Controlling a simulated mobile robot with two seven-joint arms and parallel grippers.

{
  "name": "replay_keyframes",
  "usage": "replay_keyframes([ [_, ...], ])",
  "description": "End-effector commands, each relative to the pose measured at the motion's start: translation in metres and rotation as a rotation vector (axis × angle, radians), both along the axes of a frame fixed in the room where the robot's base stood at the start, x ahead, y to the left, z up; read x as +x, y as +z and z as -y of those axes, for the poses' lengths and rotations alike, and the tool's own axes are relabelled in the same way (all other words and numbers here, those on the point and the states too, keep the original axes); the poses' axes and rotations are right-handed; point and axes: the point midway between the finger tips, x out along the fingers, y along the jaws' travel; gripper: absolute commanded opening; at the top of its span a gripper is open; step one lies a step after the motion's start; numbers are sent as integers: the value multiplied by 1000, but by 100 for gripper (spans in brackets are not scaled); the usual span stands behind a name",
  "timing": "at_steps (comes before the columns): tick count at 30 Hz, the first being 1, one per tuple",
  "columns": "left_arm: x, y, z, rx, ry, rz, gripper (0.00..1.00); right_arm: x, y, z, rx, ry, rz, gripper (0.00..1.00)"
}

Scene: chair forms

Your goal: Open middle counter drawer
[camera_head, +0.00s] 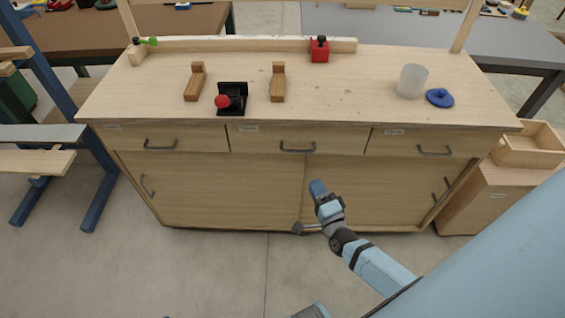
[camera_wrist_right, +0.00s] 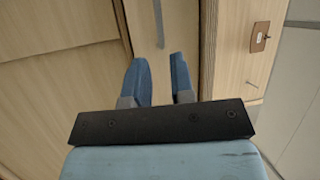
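The wooden counter (camera_head: 290,90) has a row of three drawers under its top. The middle drawer (camera_head: 270,135) looks closed, flush with its neighbours, with a grey bar handle (camera_head: 297,149) on its front. My right gripper (camera_head: 317,188) is in front of the cabinet, below and slightly right of that handle and apart from it. In the right wrist view its two blue fingers (camera_wrist_right: 160,70) are parted with nothing between them. A grey handle (camera_wrist_right: 159,25) shows beyond the fingertips; I cannot tell which one it is. My left gripper is not in view.
The left drawer (camera_head: 185,134) and right drawer (camera_head: 410,138) also look closed. A red-knobbed black fixture (camera_head: 234,108), wooden blocks (camera_head: 278,85), a translucent cup (camera_head: 412,80) and a blue lid (camera_head: 439,98) sit on top. Floor (camera_head: 220,265) in front is clear.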

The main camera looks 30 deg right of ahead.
Motion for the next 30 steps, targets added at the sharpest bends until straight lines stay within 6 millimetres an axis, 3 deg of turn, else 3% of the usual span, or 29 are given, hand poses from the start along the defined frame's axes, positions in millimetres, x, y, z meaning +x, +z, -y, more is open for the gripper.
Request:
replay_keyframes([
  [10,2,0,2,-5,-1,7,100,17,-1,10,42,-20,27,23],
  [24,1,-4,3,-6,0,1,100,108,16,23,40,-19,25,23],
  [30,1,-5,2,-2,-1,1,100,131,20,27,40,-18,23,23],
])
